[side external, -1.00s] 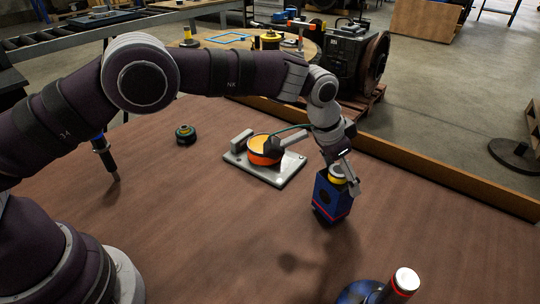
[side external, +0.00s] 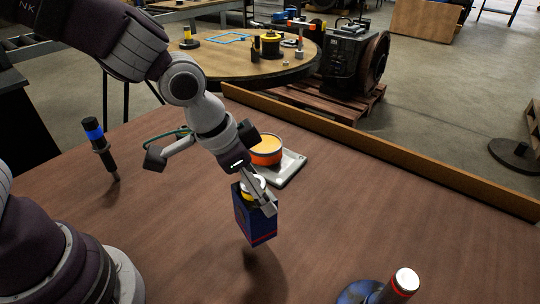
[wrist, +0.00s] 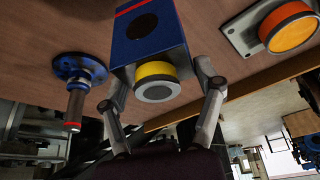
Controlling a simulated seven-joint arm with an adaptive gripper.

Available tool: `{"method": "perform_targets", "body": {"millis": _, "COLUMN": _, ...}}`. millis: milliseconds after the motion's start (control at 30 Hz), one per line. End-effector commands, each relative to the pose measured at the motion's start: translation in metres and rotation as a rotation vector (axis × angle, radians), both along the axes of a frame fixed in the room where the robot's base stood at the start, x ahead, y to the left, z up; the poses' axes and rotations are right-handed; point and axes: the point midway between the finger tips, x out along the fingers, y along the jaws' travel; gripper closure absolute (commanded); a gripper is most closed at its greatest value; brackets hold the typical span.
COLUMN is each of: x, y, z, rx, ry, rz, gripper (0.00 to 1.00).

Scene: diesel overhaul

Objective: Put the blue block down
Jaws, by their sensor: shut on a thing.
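The blue block (side external: 253,220) has a red stripe near its lower end and a yellow and grey round fitting on top. My gripper (side external: 259,192) is shut on it near the top. The block hangs slightly tilted above the brown table (side external: 190,240), with a shadow on the wood below it. In the wrist view the block (wrist: 150,40) sits between the two fingers of my gripper (wrist: 158,78), its yellow fitting facing the camera.
An orange round part (side external: 266,150) on a grey plate (side external: 292,168) stands behind the block. A dark cylinder with a blue band (side external: 97,140) stands at left. A blue-based part with a white-topped post (side external: 400,287) is at front right. A wooden ledge (side external: 400,165) edges the table.

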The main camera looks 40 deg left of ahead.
Motion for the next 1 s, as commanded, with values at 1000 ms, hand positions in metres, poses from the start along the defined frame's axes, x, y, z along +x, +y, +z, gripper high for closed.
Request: {"method": "perform_targets", "body": {"millis": 1000, "x": -0.016, "y": 0.252, "z": -0.003, "rx": -0.005, "ry": 0.004, "rz": 0.376, "gripper": 0.74}}
